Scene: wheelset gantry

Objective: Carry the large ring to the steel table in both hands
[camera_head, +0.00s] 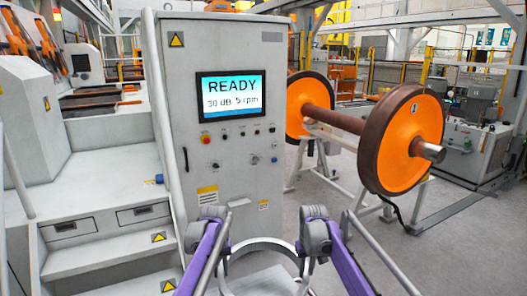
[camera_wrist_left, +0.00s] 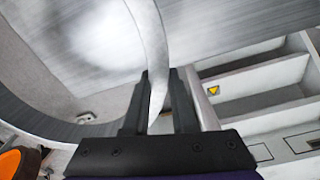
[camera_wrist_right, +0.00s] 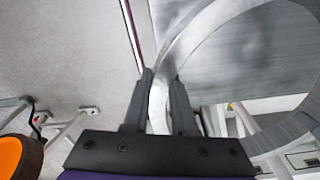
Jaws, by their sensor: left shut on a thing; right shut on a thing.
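The large ring (camera_head: 268,243) is a pale metal hoop low in the middle of the head view, in front of the grey cabinet. My left gripper (camera_wrist_left: 158,90) is shut on the ring's band (camera_wrist_left: 150,35), which runs between its fingers. My right gripper (camera_wrist_right: 160,88) is shut on the band (camera_wrist_right: 190,38) on the other side. In the head view the grippers are at opposite sides of the ring. A brushed-metal surface (camera_wrist_right: 240,65) shows through the ring in the right wrist view. I cannot tell for sure whether it is the steel table, or whether the ring touches it.
A grey control cabinet (camera_head: 167,80) with a READY screen (camera_head: 230,95) stands straight ahead. Grey steps (camera_head: 105,258) are at the left. An orange wheelset (camera_head: 400,140) rests on a white stand (camera_head: 300,165) at the right. Open grey floor (camera_head: 470,245) lies at the lower right.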

